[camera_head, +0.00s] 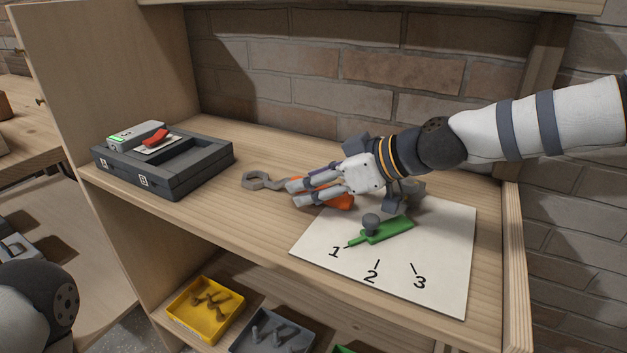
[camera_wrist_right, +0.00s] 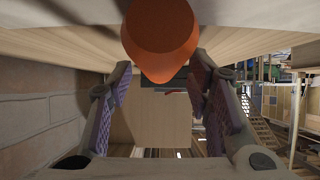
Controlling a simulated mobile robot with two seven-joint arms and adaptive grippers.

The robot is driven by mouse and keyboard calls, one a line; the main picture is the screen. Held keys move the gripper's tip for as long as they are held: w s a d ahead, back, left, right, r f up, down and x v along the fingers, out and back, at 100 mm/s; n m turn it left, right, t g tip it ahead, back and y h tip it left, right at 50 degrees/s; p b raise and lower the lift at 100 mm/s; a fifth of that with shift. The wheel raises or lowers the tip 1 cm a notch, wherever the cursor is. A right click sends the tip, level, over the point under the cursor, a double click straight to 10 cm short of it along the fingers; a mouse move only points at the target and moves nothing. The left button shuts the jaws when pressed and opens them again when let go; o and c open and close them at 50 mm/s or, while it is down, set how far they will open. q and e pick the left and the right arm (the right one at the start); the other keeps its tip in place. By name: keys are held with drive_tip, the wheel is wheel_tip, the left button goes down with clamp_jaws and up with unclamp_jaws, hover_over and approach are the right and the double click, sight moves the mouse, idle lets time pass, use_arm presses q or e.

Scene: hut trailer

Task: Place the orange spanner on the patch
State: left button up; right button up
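The orange spanner (camera_head: 262,181) lies on the wooden shelf, its grey open end to the left. Its orange handle (camera_head: 341,202) runs under my right gripper. My right gripper (camera_head: 308,191) is low over the shelf, its fingers apart around or just above the spanner. In the right wrist view, the orange handle end (camera_wrist_right: 162,40) looms close, with a gap between the purple finger pads (camera_wrist_right: 160,90). Contact cannot be told. No surface is clearly marked as the patch; a white sheet (camera_head: 440,240) lies at right. My left gripper is out of view.
A green pointer (camera_head: 388,231) with a grey knob lies on the sheet numbered 1, 2, 3. A dark case (camera_head: 190,175) with a red item (camera_head: 156,137) stands at left. Yellow (camera_head: 184,315) and grey bins are below. A brick wall (camera_head: 330,65) closes the back.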

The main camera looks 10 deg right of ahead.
drive_tip(key=shift+d+r, duration=0.1)
drive_tip(key=shift+r, duration=0.3)
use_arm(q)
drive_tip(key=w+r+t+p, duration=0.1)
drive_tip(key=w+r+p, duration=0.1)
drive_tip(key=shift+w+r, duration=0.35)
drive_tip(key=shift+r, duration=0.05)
use_arm(e)
drive_tip(key=v, duration=1.1)
drive_tip(key=shift+s+d, duration=0.25)
drive_tip(key=shift+s, duration=0.05)
